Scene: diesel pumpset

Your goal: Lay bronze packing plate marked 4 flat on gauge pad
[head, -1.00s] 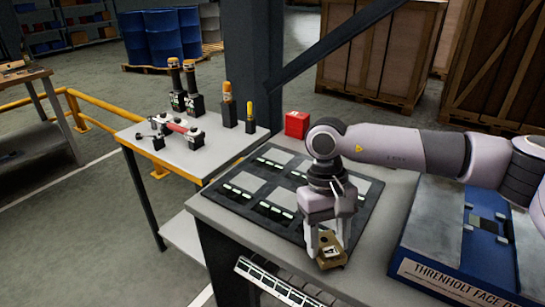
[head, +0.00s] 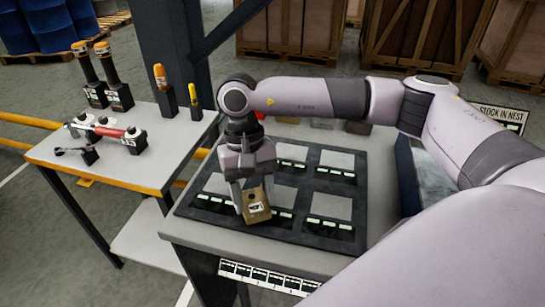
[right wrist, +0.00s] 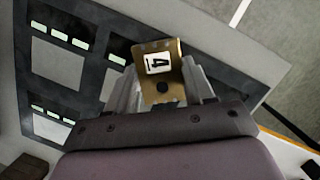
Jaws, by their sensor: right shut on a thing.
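My right gripper (head: 246,196) is shut on a small bronze packing plate (head: 258,212) with a white label. In the right wrist view, the label on the plate (right wrist: 158,50) shows a 4, and a dark hole lies below it. The plate is tilted, between the two fingers. It appears over the front left part of a dark board (head: 290,228) that carries several light grey square pads with rows of pale green marks. I cannot tell which pad is the gauge pad, nor the gap beneath the plate. My left gripper is out of view.
A side table (head: 120,170) at the left holds a red-bodied device (head: 108,131) and several posts with orange or yellow tops. A black-and-white strip (head: 268,277) runs along the bench's front. A "STOCK IN NEST" sign (head: 498,114) stands at the right. My arm covers much of the bench's right side.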

